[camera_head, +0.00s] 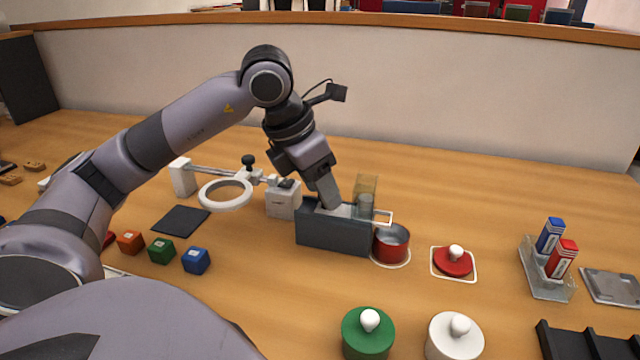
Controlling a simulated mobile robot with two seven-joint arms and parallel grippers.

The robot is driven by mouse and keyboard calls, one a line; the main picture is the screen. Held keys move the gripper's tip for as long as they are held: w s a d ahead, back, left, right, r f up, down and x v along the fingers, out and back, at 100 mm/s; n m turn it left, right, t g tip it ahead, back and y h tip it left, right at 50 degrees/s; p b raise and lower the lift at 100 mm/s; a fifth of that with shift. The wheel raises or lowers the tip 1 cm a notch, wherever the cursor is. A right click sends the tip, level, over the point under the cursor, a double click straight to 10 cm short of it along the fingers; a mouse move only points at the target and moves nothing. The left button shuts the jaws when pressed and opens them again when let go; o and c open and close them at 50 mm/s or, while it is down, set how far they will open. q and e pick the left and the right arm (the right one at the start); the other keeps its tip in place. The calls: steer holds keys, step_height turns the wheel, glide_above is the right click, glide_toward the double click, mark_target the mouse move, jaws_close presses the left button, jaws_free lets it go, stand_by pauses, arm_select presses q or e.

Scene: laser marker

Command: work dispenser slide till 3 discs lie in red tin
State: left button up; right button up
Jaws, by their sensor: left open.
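The dispenser is a dark grey box (333,236) with a clear amber tube (366,188) upright on it. A light slide handle (385,217) sticks out at its right end, over the tin. The red tin (391,243) stands open on a pale round mark at the dispenser's right end; I cannot make out any discs in it. My left gripper (331,203) points down at the top of the dispenser, left of the tube. It is open; its fingertips are partly hidden, and I cannot tell whether they touch the slide. My right gripper is not in view.
A red lid (453,262) lies right of the tin. Green (368,333) and white (455,337) knobbed lids stand in front. A magnifier ring (226,194) and small coloured cubes (161,251) are at left. A clear holder (547,268) with blue and red boxes stands at right.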

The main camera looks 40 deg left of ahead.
arm_select(q)
jaws_close()
steer(key=shift+d, duration=0.1)
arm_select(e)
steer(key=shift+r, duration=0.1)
arm_select(q)
steer(key=shift+w+d+r, duration=0.1)
steer(key=shift+w+d, duration=0.1)
steer(key=shift+d, duration=0.1)
steer(key=shift+w+d+p, duration=0.2)
steer(key=shift+d+p, duration=0.1)
steer(key=shift+d, duration=0.1)
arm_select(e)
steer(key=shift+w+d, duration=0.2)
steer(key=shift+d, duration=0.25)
arm_select(q)
jaws_free()
